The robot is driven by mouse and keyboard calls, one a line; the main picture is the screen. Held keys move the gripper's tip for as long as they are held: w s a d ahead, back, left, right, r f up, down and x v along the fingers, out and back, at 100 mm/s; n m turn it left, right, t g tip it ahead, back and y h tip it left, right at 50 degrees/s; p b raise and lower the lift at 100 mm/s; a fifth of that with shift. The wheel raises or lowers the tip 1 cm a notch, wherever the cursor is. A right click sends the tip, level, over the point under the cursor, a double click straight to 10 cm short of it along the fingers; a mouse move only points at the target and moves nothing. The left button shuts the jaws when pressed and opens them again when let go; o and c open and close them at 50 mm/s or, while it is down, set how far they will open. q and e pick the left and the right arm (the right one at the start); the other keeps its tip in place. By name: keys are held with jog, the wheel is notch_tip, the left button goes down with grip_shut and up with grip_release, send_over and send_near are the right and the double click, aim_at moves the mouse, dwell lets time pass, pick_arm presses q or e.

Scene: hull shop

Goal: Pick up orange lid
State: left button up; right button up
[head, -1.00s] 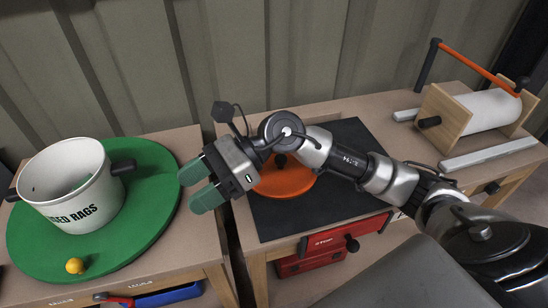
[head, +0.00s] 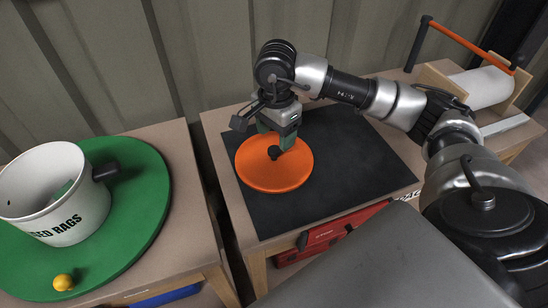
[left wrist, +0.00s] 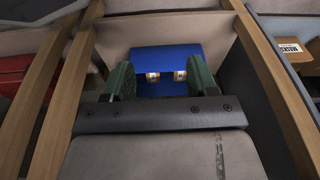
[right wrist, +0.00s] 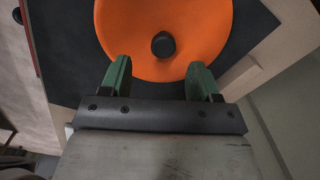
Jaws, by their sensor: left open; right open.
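The orange lid (head: 262,172) is a round disc with a black knob (head: 274,153) at its middle, lying on a black mat on the right-hand bench. My right gripper (head: 276,141) points down over the lid, close to the knob on its far side. In the right wrist view the lid (right wrist: 180,20) is ahead of the open green fingers (right wrist: 160,80), and the knob (right wrist: 163,45) lies between their lines, just beyond the tips, with nothing held. My left gripper (left wrist: 160,78) is open and empty, facing a blue box (left wrist: 165,60) under a wooden bench frame; it is out of the head view.
The black mat (head: 350,170) has free room right of the lid. A white rag pot (head: 60,215) stands on a green disc (head: 150,200) at left, beside a yellow ball (head: 63,283). A roll holder with an orange bar (head: 470,45) stands at back right.

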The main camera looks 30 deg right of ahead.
aim_at(274, 149)
jog(key=f, duration=0.5)
jog(key=shift+w+a+f+b, duration=0.1)
jog(key=shift+w+f+b, duration=0.05)
jog(key=shift+w+b, duration=0.15)
pick_arm(q)
jog(key=shift+w+r, duration=0.2)
jog(key=shift+r, duration=0.9)
pick_arm(e)
jog(key=c, duration=1)
jog(key=shift+r, duration=0.2)
